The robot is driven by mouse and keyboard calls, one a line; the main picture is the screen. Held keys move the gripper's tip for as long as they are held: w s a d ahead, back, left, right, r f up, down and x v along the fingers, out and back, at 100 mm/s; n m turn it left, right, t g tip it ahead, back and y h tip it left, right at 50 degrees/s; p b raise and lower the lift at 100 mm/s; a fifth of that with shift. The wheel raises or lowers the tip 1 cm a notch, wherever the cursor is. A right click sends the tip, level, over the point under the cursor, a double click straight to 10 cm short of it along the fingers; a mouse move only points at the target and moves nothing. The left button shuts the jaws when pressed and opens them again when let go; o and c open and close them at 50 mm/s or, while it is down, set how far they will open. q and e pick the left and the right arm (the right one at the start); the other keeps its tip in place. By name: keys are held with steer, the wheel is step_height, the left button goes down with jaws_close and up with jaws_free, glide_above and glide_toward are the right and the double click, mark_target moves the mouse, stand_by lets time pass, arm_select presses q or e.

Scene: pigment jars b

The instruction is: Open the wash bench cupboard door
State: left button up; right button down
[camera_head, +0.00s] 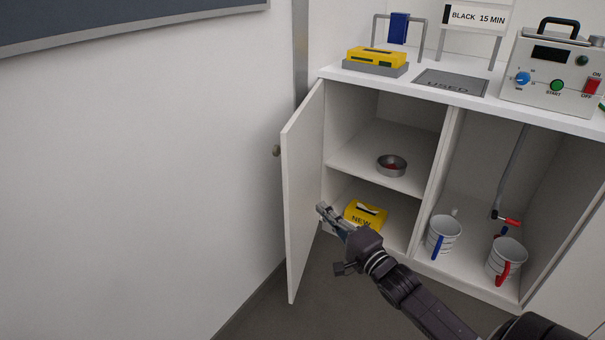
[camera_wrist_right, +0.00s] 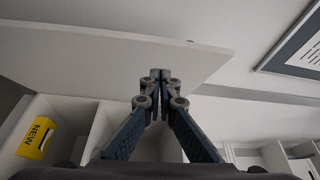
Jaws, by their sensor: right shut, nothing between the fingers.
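The white cupboard door (camera_head: 303,190) of the wash bench stands swung wide open on the left side of the bench in the head view, with a round knob (camera_head: 276,151) on its outer face. My right gripper (camera_head: 322,208) is shut and empty, close to the inner face of the door; I cannot tell whether it touches. In the right wrist view the shut fingers (camera_wrist_right: 160,76) point at the door panel (camera_wrist_right: 110,60). The left gripper is not in view.
The open cupboard shows a shelf with a metal bowl (camera_head: 391,166) and a yellow NEW box (camera_head: 366,214) below. On the bench top are a yellow box (camera_head: 376,57) and a control unit (camera_head: 553,75). A wall is left.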

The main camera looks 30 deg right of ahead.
steer(key=d+m, duration=0.2)
steer(key=d, duration=0.1)
steer(key=b, duration=0.2)
glide_toward(293, 179)
steer(key=w+d, duration=0.3)
steer(key=w+a, duration=0.2)
steer(key=shift+w+g+h+b, duration=0.3)
steer(key=shift+w+h+b, duration=0.1)
steer(key=shift+w+a, duration=0.2)
steer(key=shift+w, duration=0.1)
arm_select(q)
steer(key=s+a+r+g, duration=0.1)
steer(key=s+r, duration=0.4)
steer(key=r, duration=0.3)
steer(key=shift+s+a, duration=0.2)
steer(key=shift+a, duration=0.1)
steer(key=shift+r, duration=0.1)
arm_select(e)
steer(key=shift+w+a+r, duration=0.1)
steer(key=shift+w+a, duration=0.1)
steer(key=shift+a, duration=0.05)
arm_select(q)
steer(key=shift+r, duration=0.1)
arm_select(e)
steer(key=w+a+h, duration=0.1)
steer(key=w+a, duration=0.3)
steer(key=w, duration=0.1)
steer(key=shift+a+m, duration=0.3)
steer(key=shift+a, duration=0.05)
